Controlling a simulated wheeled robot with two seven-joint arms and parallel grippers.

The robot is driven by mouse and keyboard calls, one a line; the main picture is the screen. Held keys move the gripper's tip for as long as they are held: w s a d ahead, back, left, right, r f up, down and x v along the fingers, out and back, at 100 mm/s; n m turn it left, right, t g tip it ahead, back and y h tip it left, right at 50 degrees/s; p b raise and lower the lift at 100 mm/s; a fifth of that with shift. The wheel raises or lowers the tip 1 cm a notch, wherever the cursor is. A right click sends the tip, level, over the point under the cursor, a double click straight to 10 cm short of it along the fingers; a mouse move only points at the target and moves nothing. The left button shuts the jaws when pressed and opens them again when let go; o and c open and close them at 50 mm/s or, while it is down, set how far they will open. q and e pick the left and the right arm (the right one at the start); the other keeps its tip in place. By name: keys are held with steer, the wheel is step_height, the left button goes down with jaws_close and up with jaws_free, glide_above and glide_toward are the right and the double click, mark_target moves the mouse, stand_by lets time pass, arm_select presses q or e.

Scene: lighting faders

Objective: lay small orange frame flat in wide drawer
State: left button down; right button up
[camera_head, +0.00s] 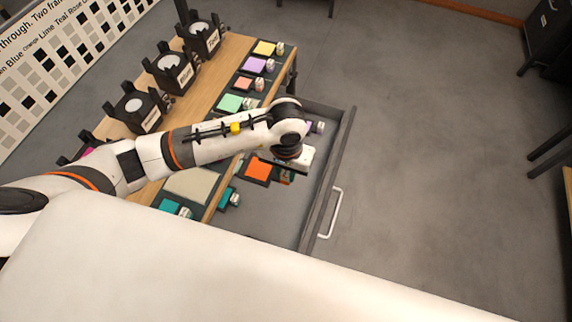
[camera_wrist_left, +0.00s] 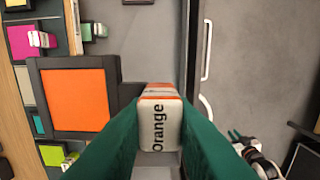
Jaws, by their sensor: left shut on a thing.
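The small orange frame has a black border around an orange sheet (camera_head: 257,170); it also shows in the left wrist view (camera_wrist_left: 77,100). Its pale tag, marked "Orange" (camera_wrist_left: 158,125), is between the green fingers of my left gripper (camera_wrist_left: 159,108). My left gripper (camera_head: 291,166) is shut on this tag, partly hidden by its own wrist in the head view. The wide drawer (camera_head: 275,228) is pulled out, and the frame is over its grey inside. I cannot tell whether the frame touches the drawer floor. My right gripper seems to show partly in the left wrist view (camera_wrist_left: 247,146).
The drawer has a pale handle (camera_head: 331,213) on its front. The wooden bench (camera_head: 226,65) beside it carries several coloured frames, such as a yellow one (camera_head: 265,47) and a mint one (camera_head: 230,102). Black lamps (camera_head: 136,106) stand behind them. Floor right of the drawer is clear.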

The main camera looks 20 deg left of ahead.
arm_select(q)
step_height(320, 180, down, 29)
steer(key=b, duration=2.4)
steer(key=shift+f+b, duration=0.1)
steer(key=shift+b, duration=0.25)
steer(key=shift+s, duration=0.1)
steer(key=shift+f+b, duration=0.6)
steer(key=shift+b, duration=0.2)
steer(key=shift+f, duration=0.1)
